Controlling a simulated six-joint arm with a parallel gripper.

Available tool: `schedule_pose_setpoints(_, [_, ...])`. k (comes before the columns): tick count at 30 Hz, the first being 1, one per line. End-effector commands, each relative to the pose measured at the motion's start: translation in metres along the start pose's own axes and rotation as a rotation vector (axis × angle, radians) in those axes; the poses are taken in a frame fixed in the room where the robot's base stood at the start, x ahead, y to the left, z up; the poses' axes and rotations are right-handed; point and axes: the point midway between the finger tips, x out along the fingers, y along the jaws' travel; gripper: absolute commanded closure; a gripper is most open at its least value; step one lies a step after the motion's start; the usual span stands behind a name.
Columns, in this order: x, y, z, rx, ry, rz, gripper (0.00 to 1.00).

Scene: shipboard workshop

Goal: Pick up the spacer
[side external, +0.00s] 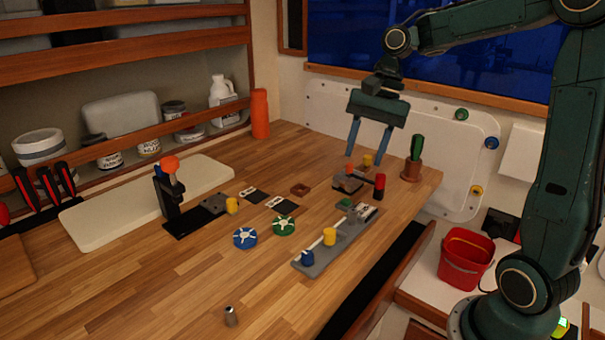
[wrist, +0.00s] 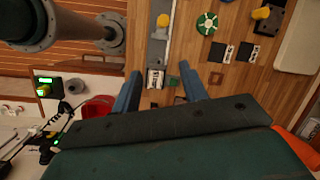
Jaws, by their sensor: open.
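I cannot tell for certain which piece is the spacer. A small grey metal cylinder (side external: 231,316) stands alone near the front of the table. Yellow cylinders stand by the black lever stand (side external: 232,205), on the grey rail fixture (side external: 329,236) and at the back right (side external: 367,160). My gripper (side external: 367,152) is open and empty, high above the back right of the table, its two blue fingers pointing down. In the wrist view my gripper (wrist: 160,68) frames the end of the grey rail fixture (wrist: 159,50); the metal cylinder does not show there.
A blue wheel (side external: 245,238) and a green wheel (side external: 284,226) lie mid-table. A red bucket (side external: 465,258) is off the table. The table's front left is mostly clear.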

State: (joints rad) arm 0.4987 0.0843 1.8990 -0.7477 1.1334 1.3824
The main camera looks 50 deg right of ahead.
Motion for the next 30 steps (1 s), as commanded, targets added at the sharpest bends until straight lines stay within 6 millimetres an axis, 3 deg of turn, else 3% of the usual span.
schedule_pose_setpoints(6, [0.009, 0.002, -0.043, 0.219, -0.075, 0.039, 0.57])
schedule_pose_setpoints(12, [0.013, 0.005, -0.064, 0.327, -0.108, 0.060, 0.57])
schedule_pose_setpoints(23, [0.016, 0.006, -0.067, 0.348, -0.115, 0.064, 0.57])
schedule_pose_setpoints(30, [0.031, 0.006, -0.064, 0.348, -0.118, 0.064, 0.57])
